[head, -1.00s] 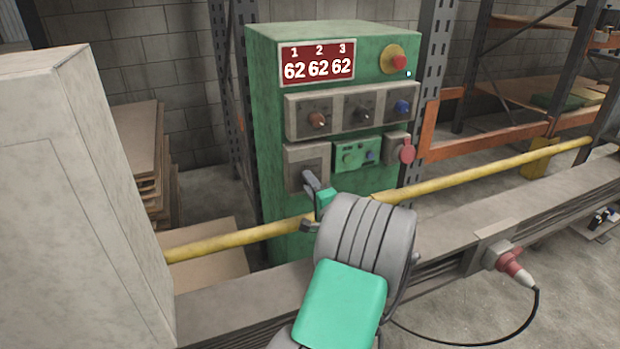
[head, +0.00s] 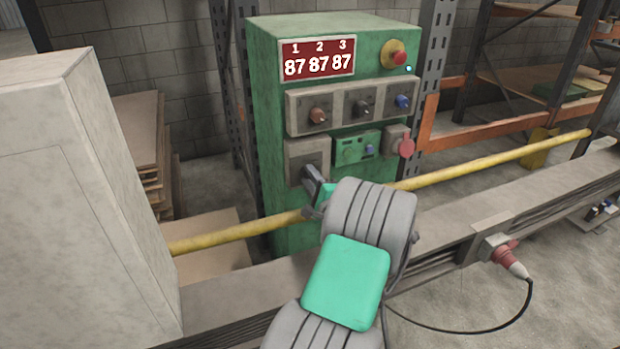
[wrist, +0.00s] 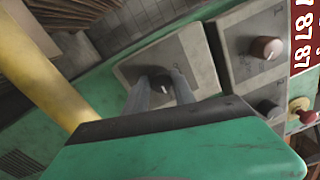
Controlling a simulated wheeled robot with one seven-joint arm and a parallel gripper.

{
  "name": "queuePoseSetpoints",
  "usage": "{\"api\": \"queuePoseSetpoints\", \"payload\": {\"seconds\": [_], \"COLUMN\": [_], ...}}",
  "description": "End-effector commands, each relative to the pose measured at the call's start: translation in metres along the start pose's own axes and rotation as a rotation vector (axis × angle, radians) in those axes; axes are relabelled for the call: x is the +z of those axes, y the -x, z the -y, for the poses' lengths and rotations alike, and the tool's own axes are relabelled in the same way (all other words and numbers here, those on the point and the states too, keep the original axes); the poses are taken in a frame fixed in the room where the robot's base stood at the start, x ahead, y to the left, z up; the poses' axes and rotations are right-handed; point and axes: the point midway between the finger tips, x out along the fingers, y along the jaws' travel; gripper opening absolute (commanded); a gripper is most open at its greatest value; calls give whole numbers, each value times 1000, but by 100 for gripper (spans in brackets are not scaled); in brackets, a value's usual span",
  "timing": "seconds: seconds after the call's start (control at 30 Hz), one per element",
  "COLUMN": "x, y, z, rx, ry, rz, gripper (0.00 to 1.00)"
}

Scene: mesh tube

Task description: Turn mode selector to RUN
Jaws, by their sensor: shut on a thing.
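The mode selector is a dark knob (wrist: 163,86) on a grey plate (head: 307,155) at the lower left of the green control cabinet. My gripper (head: 313,180) reaches this plate from the front and hides the knob in the head view. In the wrist view my gripper (wrist: 160,90) has one finger on each side of the knob and is shut on it. A light pointer mark shows on the knob. I cannot read any RUN label or tell which position the knob points to.
Above are a red display (head: 317,61) reading 87 three times, a row of three knobs (head: 360,105) and a red emergency button (head: 399,57). A yellow rail (head: 480,165) crosses in front of the cabinet. A pale box (head: 75,200) stands at left.

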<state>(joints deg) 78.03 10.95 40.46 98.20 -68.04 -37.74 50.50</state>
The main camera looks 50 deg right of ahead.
Motion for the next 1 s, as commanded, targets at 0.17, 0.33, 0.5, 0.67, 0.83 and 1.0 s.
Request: {"api": "queuePoseSetpoints", "payload": {"seconds": [0.17,0.33,0.5,0.67,0.83,1.0], "x": [0,0,0,-1,-2,-1], "y": [0,0,0,6,38,69], "z": [-1,0,0,-1,-1,0], "rx": [2,1,1,1,2,1], "ry": [-1,0,1,1,-1,0], "rz": [0,0,0,-1,-6,-4], "gripper": [37,51,53,53,53,53]}}
